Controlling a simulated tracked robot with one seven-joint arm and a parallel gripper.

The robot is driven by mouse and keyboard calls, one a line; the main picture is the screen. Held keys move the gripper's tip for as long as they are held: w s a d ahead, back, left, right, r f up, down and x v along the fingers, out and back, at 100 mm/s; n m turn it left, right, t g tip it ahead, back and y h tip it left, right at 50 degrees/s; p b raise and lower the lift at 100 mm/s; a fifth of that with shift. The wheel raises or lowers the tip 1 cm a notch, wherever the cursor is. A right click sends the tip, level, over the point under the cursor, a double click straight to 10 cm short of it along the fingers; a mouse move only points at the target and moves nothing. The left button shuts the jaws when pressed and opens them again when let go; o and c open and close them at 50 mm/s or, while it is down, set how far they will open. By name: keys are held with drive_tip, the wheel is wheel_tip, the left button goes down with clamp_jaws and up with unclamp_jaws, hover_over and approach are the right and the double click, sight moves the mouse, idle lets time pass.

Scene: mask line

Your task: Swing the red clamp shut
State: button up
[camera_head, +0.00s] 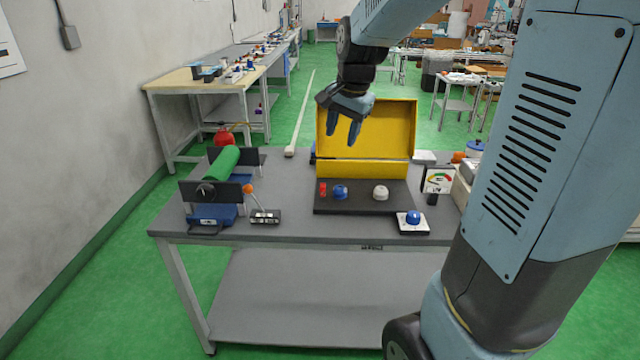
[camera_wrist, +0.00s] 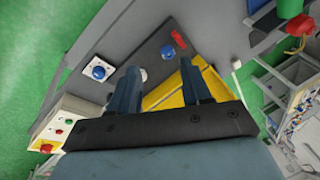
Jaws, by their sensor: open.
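A small upright red piece (camera_head: 323,188), likely the red clamp, stands at the left end of a dark base plate (camera_head: 362,206) on the grey table. It also shows in the wrist view (camera_wrist: 178,39), tilted, near the plate's edge. I cannot tell how far it is swung. A blue dome (camera_head: 340,192) is just right of it, and a white dome (camera_head: 380,193) is farther right. Behind them a yellow lid (camera_head: 385,128) stands raised. My gripper (camera_head: 343,140) hangs above the plate, in front of the lid. Its fingers (camera_wrist: 160,70) are apart, empty and clear of the clamp.
A blue button on a white box (camera_head: 412,227) sits at the plate's front right. A gauge (camera_head: 438,182) stands right of it. A green roller (camera_head: 222,163) in a stand and an orange-knobbed lever (camera_head: 249,188) are on the left. The table between roller and plate is mostly clear.

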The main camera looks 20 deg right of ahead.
sight(323, 187)
drive_tip(key=w+f+m+g, duration=0.1)
drive_tip(key=w+f+m, duration=0.4)
drive_tip(key=w+f, duration=0.6)
drive_tip(key=x, duration=1.2)
drive_tip(key=shift+w+d+f, duration=0.25)
drive_tip(key=shift+w+f, duration=0.1)
drive_tip(key=shift+w, duration=0.15)
drive_tip(key=shift+a, duration=0.1)
clamp_jaws()
